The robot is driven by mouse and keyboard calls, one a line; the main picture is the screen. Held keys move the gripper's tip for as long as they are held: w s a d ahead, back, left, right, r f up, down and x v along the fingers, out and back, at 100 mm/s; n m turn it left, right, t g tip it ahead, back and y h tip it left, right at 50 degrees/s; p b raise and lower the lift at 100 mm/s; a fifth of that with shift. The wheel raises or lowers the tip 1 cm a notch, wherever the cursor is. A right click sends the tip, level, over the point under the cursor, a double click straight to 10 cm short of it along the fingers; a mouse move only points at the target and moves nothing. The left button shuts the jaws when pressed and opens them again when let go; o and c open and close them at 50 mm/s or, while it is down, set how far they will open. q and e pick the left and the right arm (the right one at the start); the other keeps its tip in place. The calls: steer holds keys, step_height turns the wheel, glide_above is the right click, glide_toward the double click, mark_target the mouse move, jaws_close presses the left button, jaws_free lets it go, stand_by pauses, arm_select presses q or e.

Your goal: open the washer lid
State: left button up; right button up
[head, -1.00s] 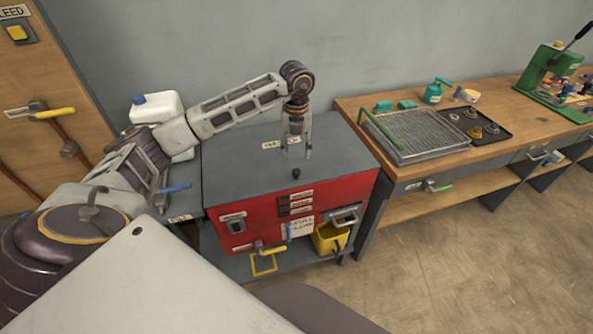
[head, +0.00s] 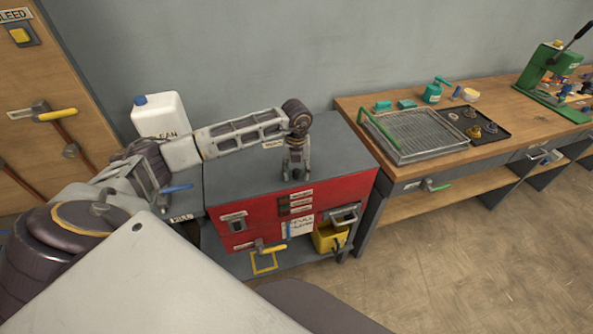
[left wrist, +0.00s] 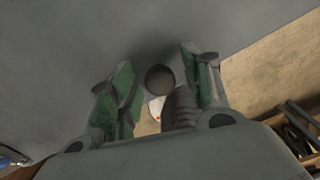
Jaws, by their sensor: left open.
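The washer is a red box with a grey lid (head: 240,172) on top, and the lid is down. My left gripper (head: 296,177) points down at the lid's front edge, with its fingers apart. In the left wrist view a round dark knob (left wrist: 160,78) on the lid shows between the green-padded fingers (left wrist: 160,88), and neither finger visibly presses on it. The knob is hidden behind the gripper in the head view. My right gripper is not in view.
A white jug (head: 160,115) stands behind my left arm. A wooden bench (head: 450,165) with a wire rack (head: 415,135) is to the right of the washer. A yellow bucket (head: 328,238) sits below the washer's front. Floor is clear at right.

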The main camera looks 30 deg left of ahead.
arm_select(q)
steer(key=shift+c, duration=0.5)
jaws_close()
